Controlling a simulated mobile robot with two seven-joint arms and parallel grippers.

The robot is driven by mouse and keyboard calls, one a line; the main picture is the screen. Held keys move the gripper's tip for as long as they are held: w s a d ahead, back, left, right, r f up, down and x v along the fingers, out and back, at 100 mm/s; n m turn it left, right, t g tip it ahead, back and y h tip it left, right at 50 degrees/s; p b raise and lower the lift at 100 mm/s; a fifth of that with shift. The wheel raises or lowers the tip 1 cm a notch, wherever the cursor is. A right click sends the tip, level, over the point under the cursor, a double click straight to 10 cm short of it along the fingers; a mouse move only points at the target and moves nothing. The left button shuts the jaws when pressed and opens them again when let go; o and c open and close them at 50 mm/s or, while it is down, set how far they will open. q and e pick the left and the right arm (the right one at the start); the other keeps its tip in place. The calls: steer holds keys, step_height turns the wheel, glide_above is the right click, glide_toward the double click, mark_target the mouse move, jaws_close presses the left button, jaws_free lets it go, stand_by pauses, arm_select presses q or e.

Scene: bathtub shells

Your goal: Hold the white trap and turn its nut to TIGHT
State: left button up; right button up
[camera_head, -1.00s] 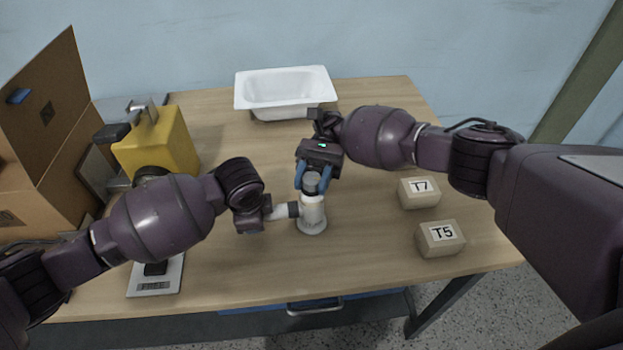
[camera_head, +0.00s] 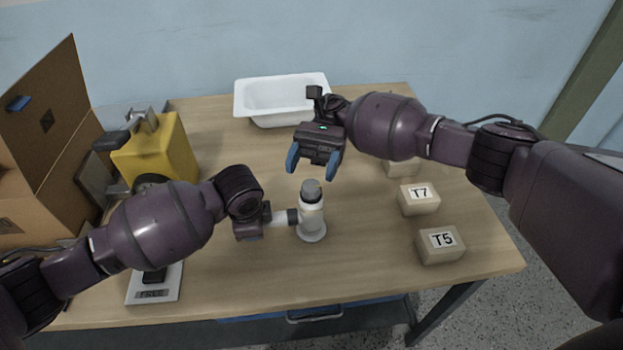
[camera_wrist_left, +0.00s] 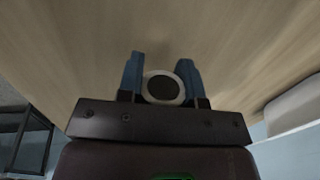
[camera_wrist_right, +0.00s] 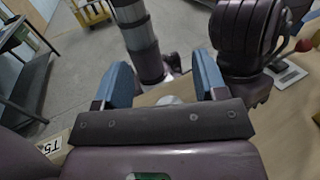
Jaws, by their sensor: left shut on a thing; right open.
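My left gripper (camera_head: 270,218) is shut on that side pipe. In the left wrist view the pipe's round dark end (camera_wrist_left: 162,88) shows between the blue fingers. My right gripper (camera_head: 313,172) is open and empty, above and behind the nut. In the right wrist view its blue fingers (camera_wrist_right: 163,85) stand wide apart, with a pale round part low between them. I cannot read any TIGHT mark.
Boxes marked T7 (camera_head: 419,199) and T5 (camera_head: 440,242) stand on the right, with another box behind. A white tub (camera_head: 283,98) is at the back. A yellow container (camera_head: 160,150), a cardboard box (camera_head: 45,150) and a white-based device (camera_head: 155,285) are on the left.

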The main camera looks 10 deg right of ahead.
mark_target(311, 185)
steer(key=shift+r, duration=1.85)
